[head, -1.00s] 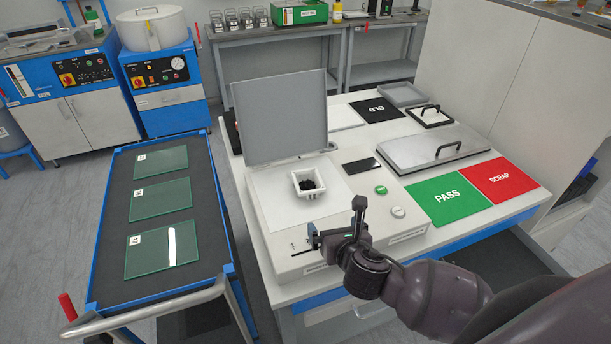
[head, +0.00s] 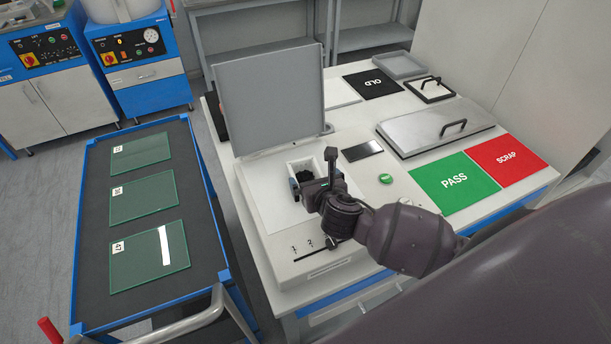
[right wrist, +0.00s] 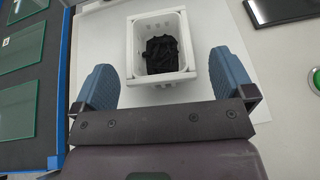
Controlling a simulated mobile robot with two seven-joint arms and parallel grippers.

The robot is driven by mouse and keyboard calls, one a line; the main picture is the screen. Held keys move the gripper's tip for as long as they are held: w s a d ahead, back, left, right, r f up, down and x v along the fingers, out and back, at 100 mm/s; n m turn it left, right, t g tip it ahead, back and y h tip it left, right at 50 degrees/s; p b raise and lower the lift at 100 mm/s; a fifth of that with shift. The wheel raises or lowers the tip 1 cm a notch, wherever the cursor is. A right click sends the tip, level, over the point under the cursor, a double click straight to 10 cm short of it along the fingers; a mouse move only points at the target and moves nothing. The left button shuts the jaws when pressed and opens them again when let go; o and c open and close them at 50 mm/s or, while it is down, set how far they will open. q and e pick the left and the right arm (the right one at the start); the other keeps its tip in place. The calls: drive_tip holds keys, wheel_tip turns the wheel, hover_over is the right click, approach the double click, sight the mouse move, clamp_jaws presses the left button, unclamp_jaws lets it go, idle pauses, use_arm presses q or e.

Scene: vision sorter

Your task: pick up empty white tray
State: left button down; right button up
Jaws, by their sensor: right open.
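A small white basket-like tray (right wrist: 176,24) sits on the white plate of the bench device, with a crumpled black item (right wrist: 162,55) inside it, so it does not look empty. In the head view the tray (head: 293,167) is partly hidden behind my right gripper (head: 311,186). My right gripper (right wrist: 163,82) is open, its two blue fingers on either side of the tray's near end. My left gripper is not in view.
The device's raised grey lid (head: 268,100) stands just behind the tray. A black phone-like slab (head: 362,151) and a green button (head: 385,178) lie to the right, then the PASS mat (head: 455,188) and SCRAP mat (head: 507,160). A cart (head: 90,240) with glass plates stands left.

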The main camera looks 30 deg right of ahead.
sight(301, 165)
drive_tip(key=shift+x, duration=2.7)
drive_tip(key=shift+a+f, duration=0.1)
drive_tip(key=shift+a, duration=0.05)
drive_tip(key=c, duration=0.8)
drive_tip(key=shift+o, duration=0.2)
